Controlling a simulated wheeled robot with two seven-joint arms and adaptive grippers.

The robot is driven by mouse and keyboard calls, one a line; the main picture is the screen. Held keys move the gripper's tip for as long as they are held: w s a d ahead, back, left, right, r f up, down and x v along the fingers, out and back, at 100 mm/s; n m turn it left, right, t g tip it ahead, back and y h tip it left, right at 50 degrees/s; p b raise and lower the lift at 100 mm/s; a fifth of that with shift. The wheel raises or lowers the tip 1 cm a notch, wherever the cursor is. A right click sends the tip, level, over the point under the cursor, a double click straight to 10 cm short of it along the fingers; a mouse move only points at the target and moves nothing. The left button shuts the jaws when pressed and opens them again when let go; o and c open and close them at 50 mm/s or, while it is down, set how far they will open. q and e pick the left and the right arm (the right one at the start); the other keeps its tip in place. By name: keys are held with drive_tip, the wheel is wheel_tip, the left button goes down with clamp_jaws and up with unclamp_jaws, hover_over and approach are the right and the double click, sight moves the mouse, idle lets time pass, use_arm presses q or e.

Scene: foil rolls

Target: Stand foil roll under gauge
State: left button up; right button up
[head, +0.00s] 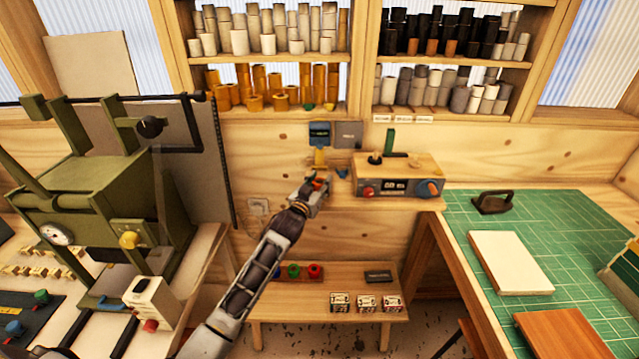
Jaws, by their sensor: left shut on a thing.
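A small blue gauge (319,131) is on the wooden wall above the middle shelf. A yellow-gold piece (320,157) shows directly below it; I cannot tell whether it is part of the gauge or a foil roll. My left gripper (317,184) is at the left end of the shelf, just below the gold piece. It is shut on a small orange-red thing, possibly a foil roll, mostly hidden by the fingers. My right gripper is not in view.
A control box (397,177) stands on the shelf right of the gripper. A low bench (290,305) below holds coloured knobs and small boxes. A green press (105,195) stands left; a green cutting mat (580,235) lies right. Shelves above hold many rolls (265,88).

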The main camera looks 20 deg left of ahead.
use_arm(q)
drive_tip(key=shift+f, duration=0.1)
drive_tip(key=o, duration=1)
drive_tip(key=shift+r, duration=0.2)
drive_tip(key=shift+s+a+f, duration=0.1)
drive_tip(key=shift+s, duration=0.6)
drive_tip(key=shift+s+a+f, duration=0.1)
drive_tip(key=shift+s, duration=0.6)
drive_tip(key=shift+s+a+r+b, duration=0.1)
drive_tip(key=shift+s+a+b, duration=0.1)
drive_tip(key=shift+s, duration=1.3)
drive_tip(key=shift+s+a+b, duration=0.15)
drive_tip(key=shift+s+b, duration=0.1)
drive_tip(key=shift+s, duration=1.3)
drive_tip(key=shift+s+a+r+b, duration=0.1)
drive_tip(key=shift+s+a+b, duration=0.1)
drive_tip(key=shift+s, duration=1.3)
drive_tip(key=shift+f, duration=0.15)
